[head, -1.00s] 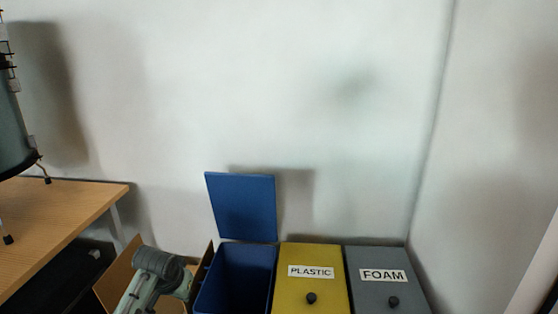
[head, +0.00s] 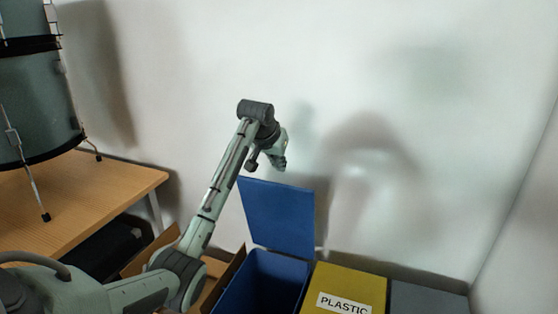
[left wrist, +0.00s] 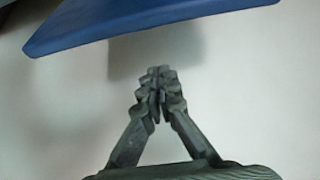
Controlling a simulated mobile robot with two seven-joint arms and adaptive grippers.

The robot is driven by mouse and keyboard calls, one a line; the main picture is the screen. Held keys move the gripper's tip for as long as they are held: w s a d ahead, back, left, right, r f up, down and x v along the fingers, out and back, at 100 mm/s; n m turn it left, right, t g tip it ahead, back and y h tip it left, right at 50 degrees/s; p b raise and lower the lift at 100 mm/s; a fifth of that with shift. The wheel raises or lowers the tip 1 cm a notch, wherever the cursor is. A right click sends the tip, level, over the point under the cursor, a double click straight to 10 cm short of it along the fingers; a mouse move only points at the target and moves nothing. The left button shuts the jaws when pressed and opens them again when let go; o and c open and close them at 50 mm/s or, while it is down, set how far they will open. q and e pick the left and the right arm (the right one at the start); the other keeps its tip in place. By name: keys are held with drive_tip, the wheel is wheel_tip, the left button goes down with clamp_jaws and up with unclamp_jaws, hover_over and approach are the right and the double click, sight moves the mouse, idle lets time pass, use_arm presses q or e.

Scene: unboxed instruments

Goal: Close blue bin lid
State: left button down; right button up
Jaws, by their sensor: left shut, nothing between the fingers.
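The blue bin (head: 262,283) stands open on the floor against the wall. Its blue lid (head: 280,217) is upright at the back, near the wall. My left gripper (head: 279,163) is just above the lid's top edge in the head view. In the left wrist view, the gripper's fingers (left wrist: 158,76) are shut together and empty. The blue lid (left wrist: 130,25) spans the top of that view, with a visible gap between its edge and the fingertips. My right gripper is not in view.
The yellow PLASTIC bin (head: 345,291) and a grey bin (head: 428,298) stand closed to the right of the blue bin. A wooden table (head: 90,190) with a drum (head: 35,105) is at the left. A cardboard box (head: 212,282) sits left of the blue bin.

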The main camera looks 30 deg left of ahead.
use_arm(q)
drive_tip(key=shift+s+d+f, duration=0.1)
drive_tip(key=shift+s+f, duration=0.1)
drive_tip(key=shift+f, duration=1.1)
drive_tip(key=shift+s+f, duration=0.15)
drive_tip(key=shift+f, duration=1.1)
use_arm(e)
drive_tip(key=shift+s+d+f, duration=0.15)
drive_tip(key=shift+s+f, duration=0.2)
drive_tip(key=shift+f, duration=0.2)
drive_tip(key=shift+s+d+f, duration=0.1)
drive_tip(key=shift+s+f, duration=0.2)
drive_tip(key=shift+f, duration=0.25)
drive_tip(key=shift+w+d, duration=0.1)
use_arm(q)
drive_tip(key=shift+f, duration=0.1)
